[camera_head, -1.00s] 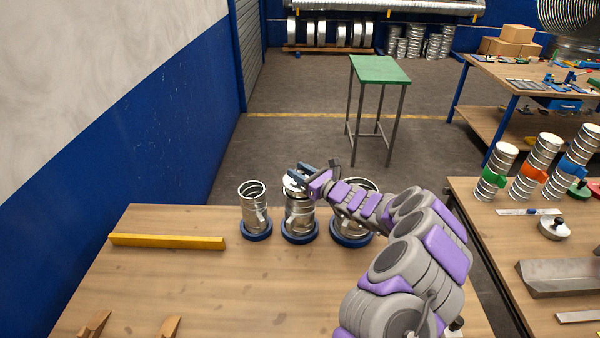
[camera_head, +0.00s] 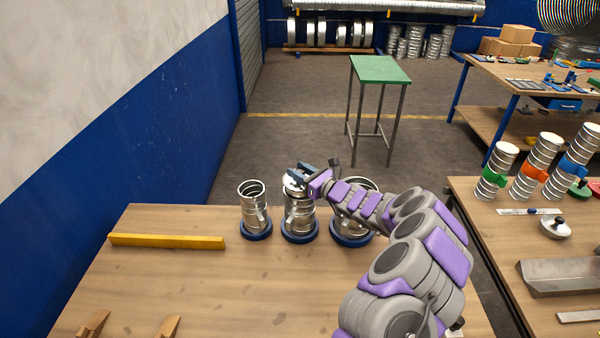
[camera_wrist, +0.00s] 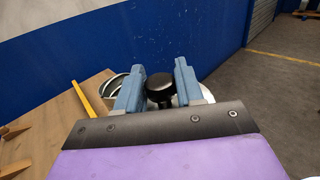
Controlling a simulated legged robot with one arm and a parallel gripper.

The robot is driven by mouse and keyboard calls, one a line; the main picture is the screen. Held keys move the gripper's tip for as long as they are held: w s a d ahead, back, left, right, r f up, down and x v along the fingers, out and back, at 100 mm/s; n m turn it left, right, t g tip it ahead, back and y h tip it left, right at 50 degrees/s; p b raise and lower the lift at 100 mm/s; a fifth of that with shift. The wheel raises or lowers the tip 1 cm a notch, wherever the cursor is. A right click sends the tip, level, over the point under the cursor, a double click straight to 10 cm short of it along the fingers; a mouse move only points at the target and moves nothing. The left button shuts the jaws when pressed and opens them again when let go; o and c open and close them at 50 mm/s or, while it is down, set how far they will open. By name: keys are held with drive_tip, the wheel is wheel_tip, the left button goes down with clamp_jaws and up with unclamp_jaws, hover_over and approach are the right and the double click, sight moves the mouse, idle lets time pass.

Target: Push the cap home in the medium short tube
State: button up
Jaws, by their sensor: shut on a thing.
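Three short metal tubes stand upright in blue ring bases on the wooden bench. The medium short tube (camera_head: 299,218) is the middle one, with a left tube (camera_head: 254,210) and a wider right tube (camera_head: 352,215) beside it. A silver cap (camera_head: 292,187) with a black knob sits at the top of the middle tube. My gripper (camera_head: 302,175) is at the cap. In the wrist view the black knob (camera_wrist: 160,88) is between the blue fingers, which are shut on it. The wrist view partly hides the cap's rim, so how deep it sits cannot be told.
A yellow bar (camera_head: 167,241) lies at the left of the bench, with wooden pieces (camera_head: 95,325) at the front. The bench middle is clear. A right-hand table (camera_head: 490,240) holds colour-banded tubes and a loose cap (camera_head: 555,228). A green-topped stand (camera_head: 380,70) stands behind.

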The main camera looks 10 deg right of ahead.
drive_tip(key=shift+f+b, duration=1)
drive_tip(key=shift+f, duration=0.75)
drive_tip(key=o, duration=1.2)
drive_tip(key=shift+o, duration=0.2)
drive_tip(key=p+v, duration=0.2)
drive_tip(key=v, duration=1.5)
drive_tip(key=shift+d, duration=0.2)
drive_tip(key=shift+s, duration=0.1)
